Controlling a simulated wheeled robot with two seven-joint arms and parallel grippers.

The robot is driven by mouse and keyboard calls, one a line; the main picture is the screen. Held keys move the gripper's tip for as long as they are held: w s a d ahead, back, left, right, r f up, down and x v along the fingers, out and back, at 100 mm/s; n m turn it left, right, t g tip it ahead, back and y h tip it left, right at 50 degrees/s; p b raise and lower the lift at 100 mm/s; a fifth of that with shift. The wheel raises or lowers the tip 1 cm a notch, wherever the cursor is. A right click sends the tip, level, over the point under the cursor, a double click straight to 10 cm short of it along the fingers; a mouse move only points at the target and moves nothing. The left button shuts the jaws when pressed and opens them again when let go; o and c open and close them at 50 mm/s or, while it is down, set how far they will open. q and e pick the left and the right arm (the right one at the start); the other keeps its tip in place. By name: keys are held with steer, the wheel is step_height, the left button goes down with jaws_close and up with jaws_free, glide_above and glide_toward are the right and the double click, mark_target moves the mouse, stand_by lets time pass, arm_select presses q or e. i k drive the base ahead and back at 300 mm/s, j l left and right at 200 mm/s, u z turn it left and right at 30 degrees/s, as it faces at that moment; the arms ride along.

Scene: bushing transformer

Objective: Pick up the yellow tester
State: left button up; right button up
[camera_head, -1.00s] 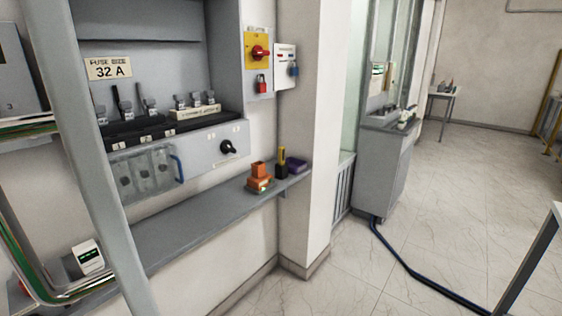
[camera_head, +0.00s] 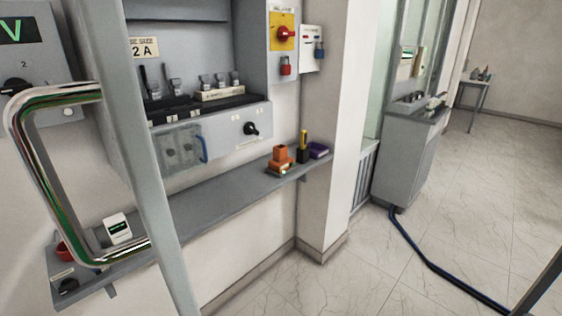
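A small upright yellow item, likely the yellow tester (camera_head: 304,138), stands in a black holder (camera_head: 302,155) near the right end of the grey wall shelf (camera_head: 215,192). An orange item (camera_head: 280,160) stands just left of it and a purple tray (camera_head: 319,150) just right of it. The yellow item is small here, so its details cannot be told. Neither of my grippers is in view.
A grey post (camera_head: 150,190) crosses the view in front of the shelf. Several bundled cables (camera_head: 35,175) curve at the left. A white device (camera_head: 117,228) sits on the shelf's left. A dark cable (camera_head: 430,262) lies across the otherwise open floor at right.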

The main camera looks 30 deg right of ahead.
mark_target(303, 133)
steer(key=i+l+z, duration=0.1)
steer(key=l, duration=0.3)
steer(key=i+l+z, duration=0.1)
steer(key=i+l, duration=0.2)
steer(key=i+l+z, duration=0.1)
steer(key=l, duration=0.4)
steer(key=i+l+z, duration=0.2)
steer(key=i+l, duration=0.35)
steer(key=i+l+z, duration=0.2)
steer(key=i+l, duration=0.25)
steer(key=i, duration=0.2)
